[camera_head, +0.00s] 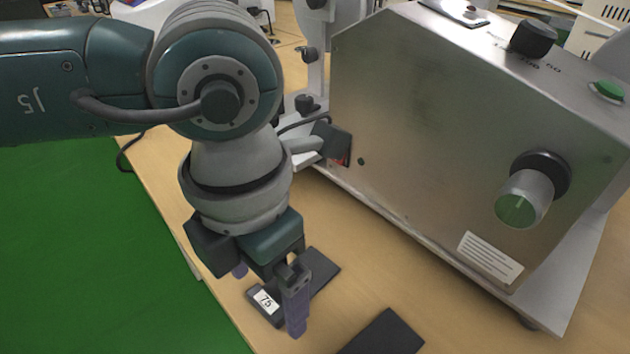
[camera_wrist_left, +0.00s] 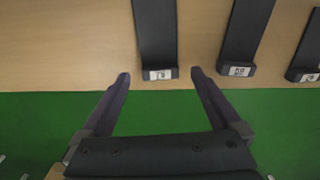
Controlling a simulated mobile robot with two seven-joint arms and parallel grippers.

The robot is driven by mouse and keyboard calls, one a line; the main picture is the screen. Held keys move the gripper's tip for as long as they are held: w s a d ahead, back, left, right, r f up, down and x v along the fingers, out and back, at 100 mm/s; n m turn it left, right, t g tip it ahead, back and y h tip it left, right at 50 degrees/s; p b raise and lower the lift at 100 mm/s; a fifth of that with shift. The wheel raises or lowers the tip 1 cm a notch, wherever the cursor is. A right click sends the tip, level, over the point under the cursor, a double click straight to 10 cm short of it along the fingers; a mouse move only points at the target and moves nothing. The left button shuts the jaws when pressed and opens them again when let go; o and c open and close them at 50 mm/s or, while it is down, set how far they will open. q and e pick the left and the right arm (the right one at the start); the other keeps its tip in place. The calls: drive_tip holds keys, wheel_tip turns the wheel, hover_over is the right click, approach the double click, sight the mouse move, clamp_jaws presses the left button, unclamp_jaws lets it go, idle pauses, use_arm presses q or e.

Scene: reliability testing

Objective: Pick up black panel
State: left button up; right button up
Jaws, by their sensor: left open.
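A black panel (camera_head: 318,268) with a white number label lies on the wooden table in front of the metal machine. My left gripper (camera_head: 268,302) is open and points down at the labelled end of this panel. Its near finger hides part of the panel. In the left wrist view the panel (camera_wrist_left: 156,35) lies ahead of the gap between the open fingers of my left gripper (camera_wrist_left: 160,76), its labelled end close to the fingertip line. The gap between the fingers is empty. I do not see my right gripper.
A second black panel (camera_head: 385,336) lies to the right; the left wrist view shows two further panels (camera_wrist_left: 247,30), (camera_wrist_left: 306,50) there. The metal machine (camera_head: 440,140) with knobs stands behind the panels. Green floor (camera_head: 90,260) lies beyond the left edge of the table (camera_head: 350,215).

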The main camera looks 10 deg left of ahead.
use_arm(q)
drive_tip(key=shift+f, duration=0.7)
use_arm(e)
drive_tip(key=shift+f, duration=0.2)
use_arm(q)
drive_tip(key=c, duration=1.4)
drive_tip(key=shift+c, duration=0.2)
drive_tip(key=shift+r, duration=0.15)
use_arm(e)
wheel_tip(320, 180, up, 3)
drive_tip(key=p, duration=0.3)
use_arm(q)
wheel_tip(320, 180, up, 20)
drive_tip(key=shift+f, duration=0.25)
